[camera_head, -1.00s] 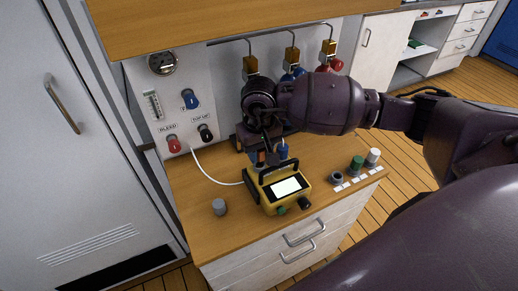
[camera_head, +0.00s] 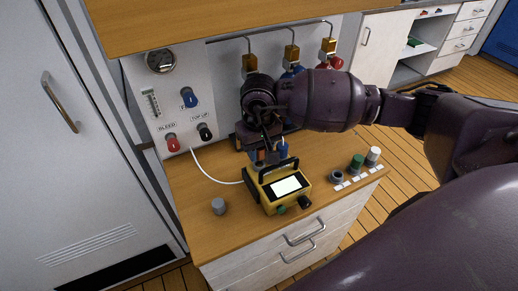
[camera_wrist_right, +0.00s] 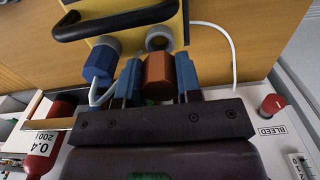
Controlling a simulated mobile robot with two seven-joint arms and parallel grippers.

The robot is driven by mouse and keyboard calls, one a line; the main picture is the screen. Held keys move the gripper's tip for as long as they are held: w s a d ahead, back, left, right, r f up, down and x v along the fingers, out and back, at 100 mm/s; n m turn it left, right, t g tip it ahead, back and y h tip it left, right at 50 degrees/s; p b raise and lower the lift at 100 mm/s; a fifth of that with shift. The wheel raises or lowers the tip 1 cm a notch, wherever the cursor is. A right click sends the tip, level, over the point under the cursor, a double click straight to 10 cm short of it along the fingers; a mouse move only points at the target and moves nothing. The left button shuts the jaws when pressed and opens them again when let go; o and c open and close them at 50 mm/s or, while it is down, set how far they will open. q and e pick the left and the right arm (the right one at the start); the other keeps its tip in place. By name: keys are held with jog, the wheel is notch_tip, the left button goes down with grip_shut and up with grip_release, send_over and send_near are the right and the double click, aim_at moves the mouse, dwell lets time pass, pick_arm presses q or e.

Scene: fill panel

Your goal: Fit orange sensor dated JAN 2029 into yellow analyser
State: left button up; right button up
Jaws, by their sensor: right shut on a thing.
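The yellow analyser (camera_head: 284,190) stands on the wooden worktop, its lit screen facing the front. In the right wrist view the analyser (camera_wrist_right: 186,14) shows two round grey ports on its back. A blue hexagonal fitting (camera_wrist_right: 99,64) sits at the left port. My right gripper (camera_head: 264,146) is behind the analyser and shut on an orange sensor (camera_wrist_right: 158,76) between its blue fingers. The sensor's front end lines up with the right grey port (camera_wrist_right: 158,38); I cannot tell whether it has entered. No date is readable on it. My left gripper is not in view.
A grey cap (camera_head: 218,206) lies left of the analyser. Dark, green (camera_head: 356,162) and white (camera_head: 373,156) parts stand at the right edge. A panel with knobs (camera_head: 172,143) and a white tube (camera_head: 213,177) is behind. Red and blue cylinders hang under pipes.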

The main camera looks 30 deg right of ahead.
dwell(0.7)
dwell(0.5)
jog(key=shift+b, duration=0.35)
dwell(0.4)
jog(key=shift+f+b, duration=0.6)
jog(key=shift+f, duration=0.15)
jog(key=shift+f+b, duration=0.4)
jog(key=shift+f, duration=0.2)
